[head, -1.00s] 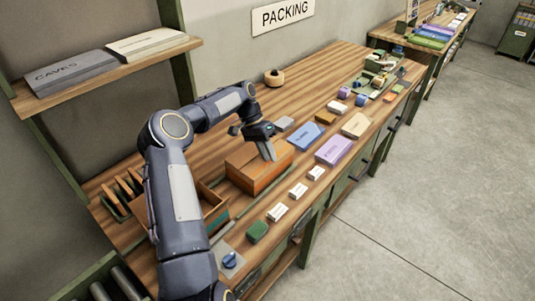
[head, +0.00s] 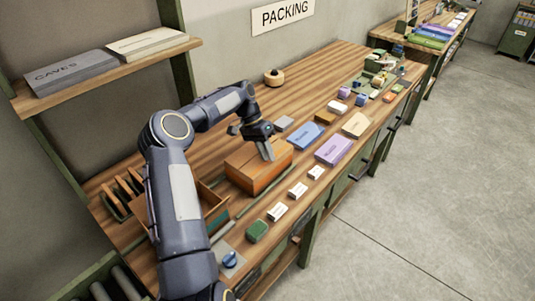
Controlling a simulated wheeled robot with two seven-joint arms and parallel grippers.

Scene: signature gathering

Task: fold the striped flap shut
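An orange-brown box (head: 257,177) stands on the wooden workbench, its top looking nearly flat with a seam across it. I cannot make out stripes on any flap at this size. My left gripper (head: 268,154) points down at the box's top near its far right part. Its fingers look together, with nothing seen between them. The tips seem to touch or nearly touch the top; I cannot tell which. My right gripper is not in view.
Small white boxes (head: 298,190), a green block (head: 256,230) and purple (head: 333,150) and blue (head: 305,136) boxes lie along the front.

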